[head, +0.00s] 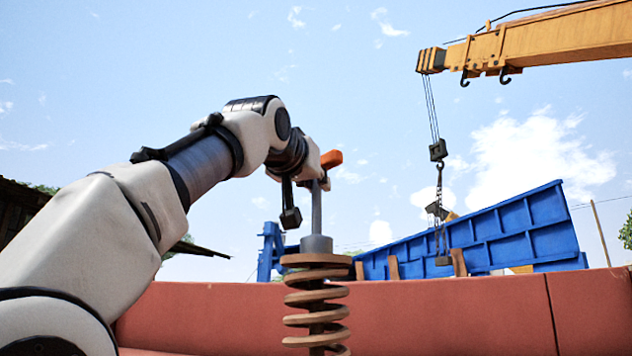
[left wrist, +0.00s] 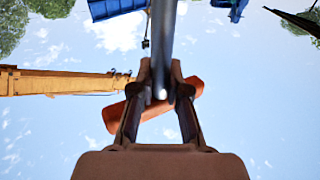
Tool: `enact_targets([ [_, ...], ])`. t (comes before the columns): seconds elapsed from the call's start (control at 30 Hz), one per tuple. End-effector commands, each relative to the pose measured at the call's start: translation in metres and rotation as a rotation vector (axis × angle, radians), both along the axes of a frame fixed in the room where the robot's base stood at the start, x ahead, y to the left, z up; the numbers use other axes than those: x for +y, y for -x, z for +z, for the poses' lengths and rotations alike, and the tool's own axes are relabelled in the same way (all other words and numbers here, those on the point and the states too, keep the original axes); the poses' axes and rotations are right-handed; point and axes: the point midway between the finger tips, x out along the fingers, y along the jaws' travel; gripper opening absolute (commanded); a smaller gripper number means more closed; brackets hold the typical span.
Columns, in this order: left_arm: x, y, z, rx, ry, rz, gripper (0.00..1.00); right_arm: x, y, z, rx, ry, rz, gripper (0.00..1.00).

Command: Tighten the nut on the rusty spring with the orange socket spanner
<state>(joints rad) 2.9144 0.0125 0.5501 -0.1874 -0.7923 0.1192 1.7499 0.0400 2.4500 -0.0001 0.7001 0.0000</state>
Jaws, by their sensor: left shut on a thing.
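The orange socket spanner shows its orange handle (head: 331,159) at the top and a grey shaft running down to a grey socket (head: 316,243). The socket is at the top of the rusty spring (head: 317,299), over its top plate. The spanner stands about upright. The nut cannot be seen; whether the socket is seated on it cannot be told. My left gripper (head: 317,184) is shut on the spanner just below the handle. In the left wrist view, the fingers (left wrist: 163,90) close around the shaft, with the orange handle (left wrist: 190,88) crossing behind them. My right gripper is out of view.
A red-brown machine wall (head: 450,315) stands behind the spring. Behind it is a blue ribbed steel part (head: 515,232). A yellow crane boom (head: 550,43) with a hanging hook (head: 438,150) is at the upper right. The air above the wall is open.

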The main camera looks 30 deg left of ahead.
Motion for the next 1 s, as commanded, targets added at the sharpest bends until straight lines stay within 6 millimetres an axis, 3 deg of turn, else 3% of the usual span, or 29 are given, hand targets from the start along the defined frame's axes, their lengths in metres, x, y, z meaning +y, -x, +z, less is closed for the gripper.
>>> enact_targets([
  [0.6,0.0001,0.0005,-0.0021,-0.001,0.0,-0.004,0.0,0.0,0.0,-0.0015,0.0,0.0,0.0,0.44],
  [1.0,0.0002,0.0003,-0.0024,0.0,0.002,-0.193,0.0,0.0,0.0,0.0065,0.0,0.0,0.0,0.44],
])
